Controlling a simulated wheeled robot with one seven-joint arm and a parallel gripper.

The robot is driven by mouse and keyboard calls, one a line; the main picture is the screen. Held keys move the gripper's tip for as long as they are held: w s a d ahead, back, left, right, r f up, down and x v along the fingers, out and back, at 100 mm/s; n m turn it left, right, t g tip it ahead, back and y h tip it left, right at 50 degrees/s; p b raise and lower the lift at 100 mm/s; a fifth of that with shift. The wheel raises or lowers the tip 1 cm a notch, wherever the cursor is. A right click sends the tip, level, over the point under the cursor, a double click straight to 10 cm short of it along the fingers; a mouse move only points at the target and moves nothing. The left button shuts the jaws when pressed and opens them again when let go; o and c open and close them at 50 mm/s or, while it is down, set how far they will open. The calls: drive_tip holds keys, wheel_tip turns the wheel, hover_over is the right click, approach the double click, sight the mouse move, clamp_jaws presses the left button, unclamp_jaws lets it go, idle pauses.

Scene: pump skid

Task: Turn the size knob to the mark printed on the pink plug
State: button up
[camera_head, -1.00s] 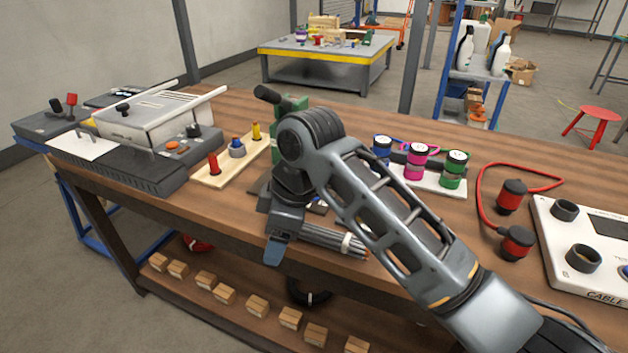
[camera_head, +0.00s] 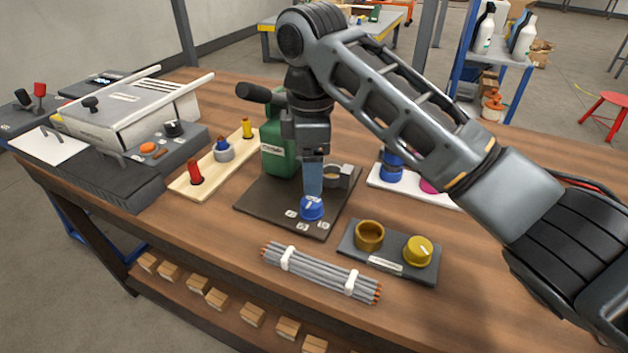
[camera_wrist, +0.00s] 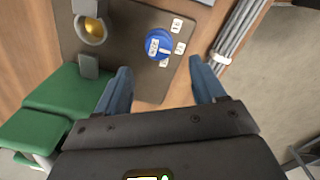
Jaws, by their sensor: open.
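The blue knob (camera_head: 312,208) sits on a dark plate (camera_head: 265,212) on the bench, with several small white labels around its front. My gripper (camera_head: 313,188) points down just above the knob. In the wrist view my gripper (camera_wrist: 160,70) is open and empty, its fingers apart on either side of the knob's line, with the knob beyond the tips. The pink plug (camera_head: 430,186) is mostly hidden behind my arm, and its printed mark does not show.
A green pump body (camera_head: 278,150) with a black handle stands behind the knob. A grey plate with a yellow knob (camera_head: 418,251) lies to the right, and a bundle of grey rods (camera_head: 318,272) in front.

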sight(312, 202)
drive_tip(key=shift+w+f, duration=0.15)
drive_tip(key=shift+f, duration=0.1)
wheel_tip(312, 202, down, 7)
drive_tip(key=shift+f, duration=0.15)
drive_tip(key=shift+c, duration=0.3)
drive_tip(key=c, duration=1)
